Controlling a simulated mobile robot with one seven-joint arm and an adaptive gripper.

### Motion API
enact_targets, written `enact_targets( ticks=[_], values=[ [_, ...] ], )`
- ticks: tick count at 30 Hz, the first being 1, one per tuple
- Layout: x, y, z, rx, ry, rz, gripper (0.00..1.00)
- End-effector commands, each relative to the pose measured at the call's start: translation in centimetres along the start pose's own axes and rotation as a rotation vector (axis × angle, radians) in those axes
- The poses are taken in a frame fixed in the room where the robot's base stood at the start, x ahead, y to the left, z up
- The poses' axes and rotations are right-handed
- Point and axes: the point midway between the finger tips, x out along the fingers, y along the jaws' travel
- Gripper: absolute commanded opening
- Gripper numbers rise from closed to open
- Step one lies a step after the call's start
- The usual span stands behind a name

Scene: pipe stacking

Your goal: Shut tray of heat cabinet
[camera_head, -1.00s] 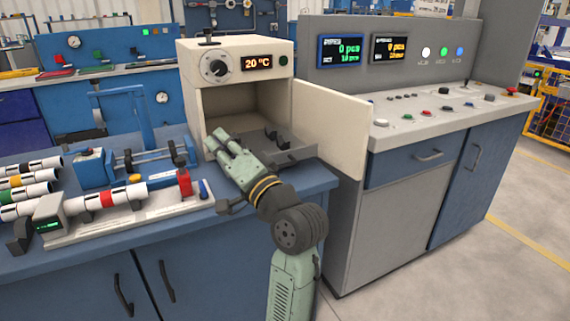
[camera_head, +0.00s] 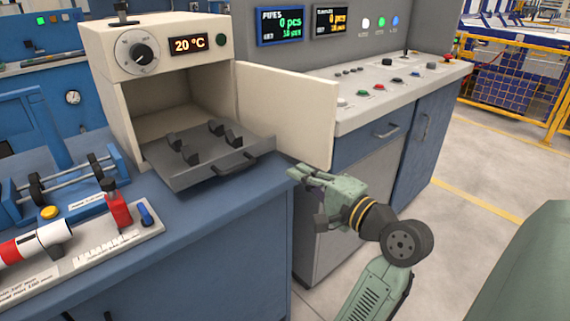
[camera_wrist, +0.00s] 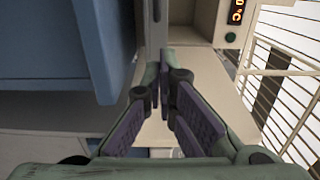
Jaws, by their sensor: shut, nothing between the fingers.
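The heat cabinet (camera_head: 112,92) is a cream box with a dial and a display reading 20 °C. Its door (camera_head: 290,108) stands open to the right. The grey tray (camera_head: 200,172) is pulled out of the cabinet's opening, with several dark supports on it and a handle (camera_head: 236,164) on its front. No pipe lies on it. My gripper (camera_head: 298,173) is shut and empty, to the right of the tray, in front of the door's lower edge. The wrist view shows its fingertips (camera_wrist: 164,84) together, with the cream door (camera_wrist: 206,85) beyond them.
A blue bench (camera_head: 215,225) carries the cabinet and a pipe fixture (camera_head: 90,235) at the left. A grey control console (camera_head: 390,85) with buttons stands right of the door. Open floor (camera_head: 450,220) lies at the right.

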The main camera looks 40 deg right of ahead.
Motion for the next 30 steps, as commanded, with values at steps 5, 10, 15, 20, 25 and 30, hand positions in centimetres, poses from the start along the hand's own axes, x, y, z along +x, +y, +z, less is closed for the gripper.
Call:
enact_targets(
  ticks=[5,10,15,20,25,30],
  values=[
    [3.8,-0.1,0.2,0.001,-0.005,0.001,0.00],
    [7.4,-0.2,0.1,0.001,-0.004,0.001,0.00],
    [10.4,-0.1,0.1,0.001,-0.003,0.001,0.00],
    [11.9,-0.1,0.1,-0.001,-0.002,0.001,0.00],
    [12.4,0.0,0.0,-0.001,0.000,0.000,0.00],
    [12.4,0.0,0.0,-0.001,0.000,-0.001,0.00]
  ],
)
